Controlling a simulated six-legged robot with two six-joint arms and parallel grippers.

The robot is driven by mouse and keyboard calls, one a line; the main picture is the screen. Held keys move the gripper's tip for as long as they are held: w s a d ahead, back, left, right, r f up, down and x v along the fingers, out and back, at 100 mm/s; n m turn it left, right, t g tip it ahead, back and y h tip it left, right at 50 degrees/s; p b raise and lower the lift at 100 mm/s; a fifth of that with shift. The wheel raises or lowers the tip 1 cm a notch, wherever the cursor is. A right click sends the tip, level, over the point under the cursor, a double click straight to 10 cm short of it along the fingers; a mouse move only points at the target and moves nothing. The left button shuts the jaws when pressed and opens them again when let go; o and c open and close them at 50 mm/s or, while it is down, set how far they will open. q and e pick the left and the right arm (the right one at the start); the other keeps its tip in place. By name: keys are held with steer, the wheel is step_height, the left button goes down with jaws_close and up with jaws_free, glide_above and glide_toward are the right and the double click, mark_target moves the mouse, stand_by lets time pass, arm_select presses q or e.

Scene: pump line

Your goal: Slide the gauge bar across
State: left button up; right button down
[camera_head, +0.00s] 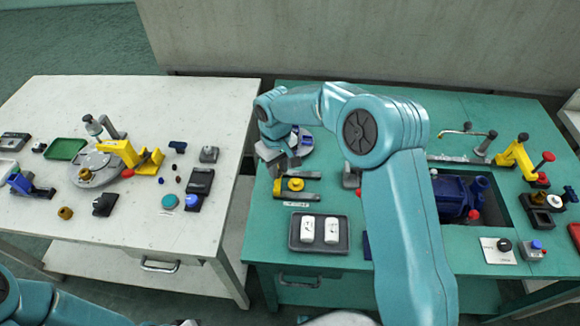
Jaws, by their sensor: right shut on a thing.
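On the left part of the green bench, a yellow bar (278,189), which I take to be the gauge bar, lies across two dark strips (300,196) that run left to right. A round yellow knob (296,184) sits between the strips. My right gripper (283,163) comes down over the upper end of this yellow bar and is shut on it. The grip itself is small and partly hidden by the gripper.
A dark tray (319,249) with two white blocks stands just below the strips. A round grey plate (304,142) with small blue and white parts lies behind my gripper. A blue pump (452,196) sits right of my arm. A white table (130,235) stands left, across a gap.

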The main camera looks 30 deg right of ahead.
steer(key=shift+w+a+r, duration=0.1)
steer(key=shift+w+a, duration=0.05)
steer(key=shift+w, duration=0.05)
steer(key=c, duration=1.2)
jaws_free()
steer(key=shift+o, duration=1.3)
steer(key=shift+w+a, duration=0.15)
steer(key=shift+s+d+r, duration=0.2)
step_height(320, 180, up, 16)
steer(key=shift+a, duration=0.15)
steer(key=shift+w+f, duration=0.15)
